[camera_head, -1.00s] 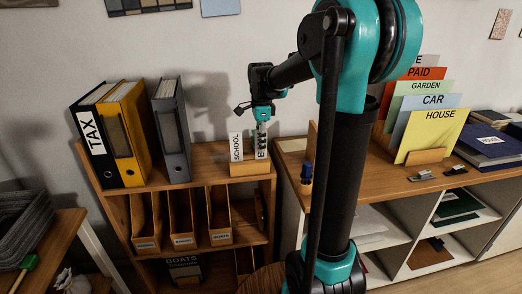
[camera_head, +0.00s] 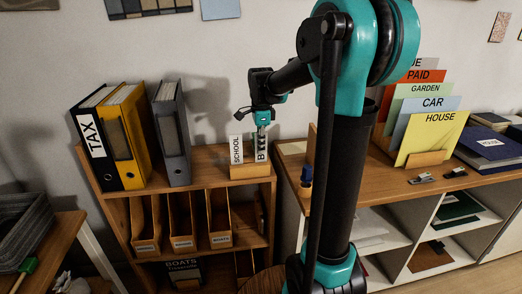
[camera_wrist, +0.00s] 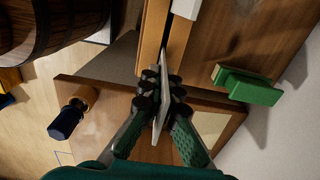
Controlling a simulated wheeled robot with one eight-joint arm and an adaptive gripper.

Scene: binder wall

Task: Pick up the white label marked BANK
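The white BANK label (camera_head: 259,153) stands upright beside the SCHOOL label (camera_head: 236,149) in a small wooden holder (camera_head: 249,171) on the shelf top. Only its B and K show in the head view, as a finger covers the middle letters. My gripper (camera_head: 262,138) reaches down from above onto this label. In the wrist view my gripper (camera_wrist: 164,92) has its dark fingertips pressed on both faces of the thin label (camera_wrist: 161,125), seen edge-on.
Black, yellow and grey binders (camera_head: 127,136) stand left of the holder. File boxes (camera_head: 182,222) fill the shelf below. A cabinet (camera_head: 440,178) at the right carries several coloured cards (camera_head: 433,132) in a stand. In the wrist view, a barrel (camera_wrist: 52,30) is at upper left.

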